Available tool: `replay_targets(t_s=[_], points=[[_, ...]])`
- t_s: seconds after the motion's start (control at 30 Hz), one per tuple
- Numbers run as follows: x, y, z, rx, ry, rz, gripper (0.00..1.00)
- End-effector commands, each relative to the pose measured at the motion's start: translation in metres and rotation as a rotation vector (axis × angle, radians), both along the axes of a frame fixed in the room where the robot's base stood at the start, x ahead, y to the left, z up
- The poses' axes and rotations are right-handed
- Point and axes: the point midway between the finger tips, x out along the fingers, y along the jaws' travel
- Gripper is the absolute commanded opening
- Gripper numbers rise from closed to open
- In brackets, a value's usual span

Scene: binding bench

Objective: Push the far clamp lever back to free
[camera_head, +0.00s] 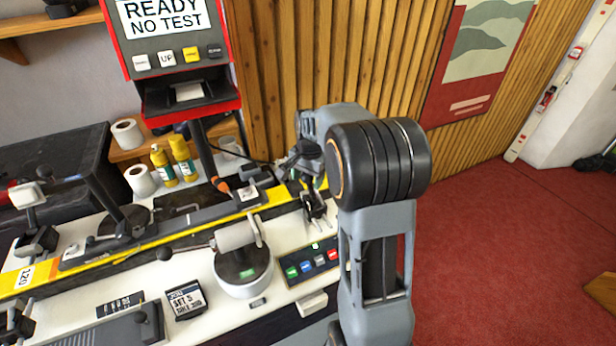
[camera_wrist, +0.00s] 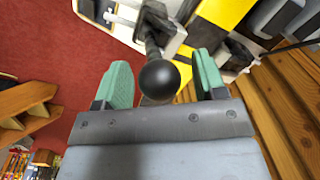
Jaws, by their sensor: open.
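In the wrist view, a clamp lever with a round black knob (camera_wrist: 165,80) stands between the two green fingers of my gripper (camera_wrist: 164,76). The fingers are apart, with a visible gap on each side of the knob. The lever's dark shaft runs up to a pale clamp block beside the yellow strip. In the head view, my gripper (camera_head: 312,170) is over the right end of the machine, above the far clamp (camera_head: 317,207). My arm and gripper hide the lever's knob there.
The bench has a white roller unit (camera_head: 240,260), a button panel (camera_head: 308,263) and a second clamp (camera_head: 36,240) at left. A red-framed display stand (camera_head: 170,60), yellow bottles (camera_head: 163,165) and tape rolls stand behind. A slatted wooden wall (camera_head: 320,50) is close behind my gripper.

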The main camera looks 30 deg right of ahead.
Motion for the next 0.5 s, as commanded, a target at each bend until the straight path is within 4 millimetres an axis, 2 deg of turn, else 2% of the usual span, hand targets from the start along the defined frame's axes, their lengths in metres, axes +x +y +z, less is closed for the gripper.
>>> replay_targets(t_s=[0.07, 0.5], points=[[-0.0001, 0.0001, 0.0001, 0.000, 0.000, 0.000, 0.64], [-0.0001, 0.0001, 0.0004, 0.000, 0.000, 0.000, 0.21]])
